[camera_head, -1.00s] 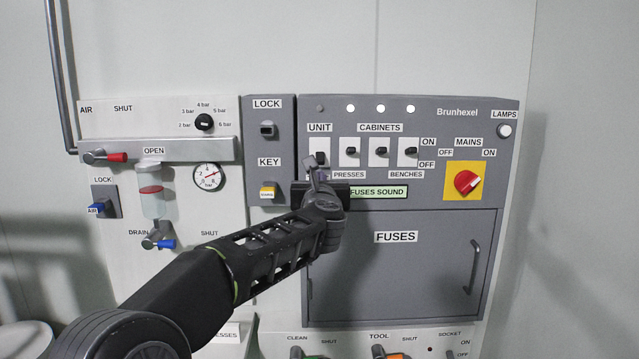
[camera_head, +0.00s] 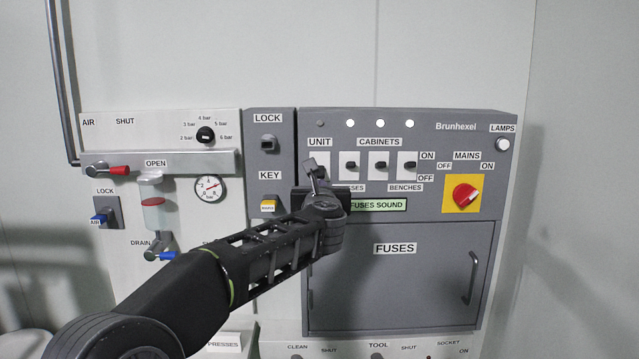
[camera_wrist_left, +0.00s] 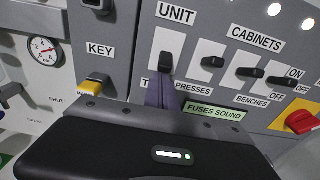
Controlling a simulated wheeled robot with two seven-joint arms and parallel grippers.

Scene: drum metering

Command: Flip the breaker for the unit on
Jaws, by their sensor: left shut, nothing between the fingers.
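The UNIT breaker is a white plate with a black lever (camera_wrist_left: 166,62), clear in the left wrist view. The lever sits low on its plate. In the head view only the upper plate (camera_head: 319,157) shows; my gripper hides the lever. My left gripper (camera_head: 312,165) is shut and empty in front of the UNIT breaker. In the left wrist view its fingertips (camera_wrist_left: 160,90) are just below the lever; I cannot tell whether they touch it. The lamp (camera_head: 320,124) above UNIT is dark. My right gripper is not in view.
Three CABINETS breakers (camera_head: 379,166) stand close to the right, with lit lamps above. The red MAINS switch (camera_head: 464,196) is further right. The yellow KEY piece (camera_head: 268,205) is left of the gripper. The FUSES door (camera_head: 400,280) is below.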

